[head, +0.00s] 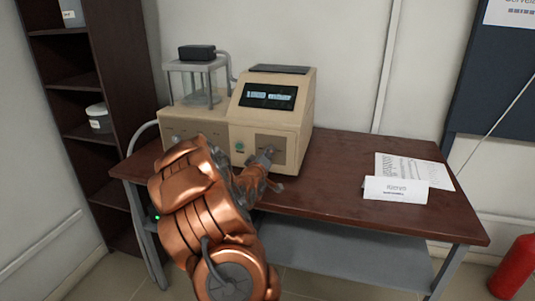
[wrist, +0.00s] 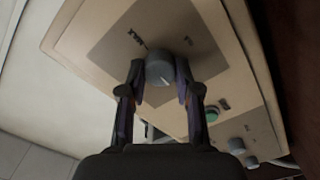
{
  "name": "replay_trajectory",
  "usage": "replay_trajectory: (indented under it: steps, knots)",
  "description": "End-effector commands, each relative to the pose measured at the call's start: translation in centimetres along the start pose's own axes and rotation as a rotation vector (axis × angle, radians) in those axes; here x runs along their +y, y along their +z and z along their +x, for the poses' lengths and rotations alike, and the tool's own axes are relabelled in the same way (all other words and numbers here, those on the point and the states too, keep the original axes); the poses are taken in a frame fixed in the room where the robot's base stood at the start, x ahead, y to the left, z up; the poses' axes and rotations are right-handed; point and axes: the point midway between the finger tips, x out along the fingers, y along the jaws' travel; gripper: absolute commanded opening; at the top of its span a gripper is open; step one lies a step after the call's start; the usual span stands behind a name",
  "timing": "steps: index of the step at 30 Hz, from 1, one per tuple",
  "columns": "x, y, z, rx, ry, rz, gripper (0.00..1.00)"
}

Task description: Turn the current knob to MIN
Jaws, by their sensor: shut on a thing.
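The current knob (wrist: 159,68) is a round grey dial on a darker panel of the beige machine (head: 297,125). In the head view my gripper (head: 262,165) reaches the machine's front right panel, and my copper arm hides part of the front.
A green button (head: 239,147) is left of the knob panel, with more grey knobs (wrist: 237,145) beyond it in the wrist view. The machine stands on a brown table (head: 330,190). A sign card (head: 395,190) and papers (head: 410,168) lie to the right. A dark shelf (head: 85,80) stands left.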

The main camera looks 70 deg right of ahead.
Motion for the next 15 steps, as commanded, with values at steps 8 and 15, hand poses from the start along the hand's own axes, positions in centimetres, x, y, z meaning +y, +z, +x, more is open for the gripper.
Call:
replay_trajectory:
  steps: [8,15]
  knots:
    - [-0.04,-0.04,-0.01,0.001,-0.001,-0.071,0.00]
    - [-0.06,-0.02,-0.01,0.001,-0.001,-0.082,0.00]
